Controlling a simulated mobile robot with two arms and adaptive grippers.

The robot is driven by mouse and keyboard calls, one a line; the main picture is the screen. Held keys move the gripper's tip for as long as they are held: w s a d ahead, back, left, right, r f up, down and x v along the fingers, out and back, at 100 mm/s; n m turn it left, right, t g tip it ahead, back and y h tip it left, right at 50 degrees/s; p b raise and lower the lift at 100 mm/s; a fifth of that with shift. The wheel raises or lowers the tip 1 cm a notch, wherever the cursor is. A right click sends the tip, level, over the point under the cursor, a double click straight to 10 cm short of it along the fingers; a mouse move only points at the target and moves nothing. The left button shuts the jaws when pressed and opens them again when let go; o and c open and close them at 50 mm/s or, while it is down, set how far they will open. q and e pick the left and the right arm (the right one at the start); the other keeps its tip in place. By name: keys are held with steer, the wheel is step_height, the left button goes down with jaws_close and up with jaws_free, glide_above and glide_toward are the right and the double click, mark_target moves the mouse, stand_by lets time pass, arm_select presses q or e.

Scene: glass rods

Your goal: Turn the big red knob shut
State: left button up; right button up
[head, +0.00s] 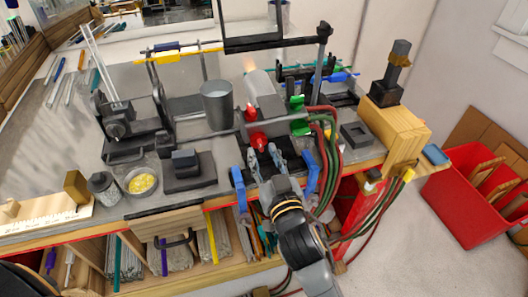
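The red knobs sit at the front of a grey burner on the bench, which has a small orange flame at its far end. I cannot tell whether the fingertips touch the knob. My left gripper is not in view.
Green fittings (298,112) and red and green hoses (334,145) are close to the right of the knobs. Blue clamps (238,185) flank my gripper. A grey metal cup (217,104) stands left of the burner. A red bin (470,200) is on the floor at right.

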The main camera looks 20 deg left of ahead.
steer(key=shift+w+a, duration=0.1)
steer(key=shift+c, duration=0.4)
jaws_close()
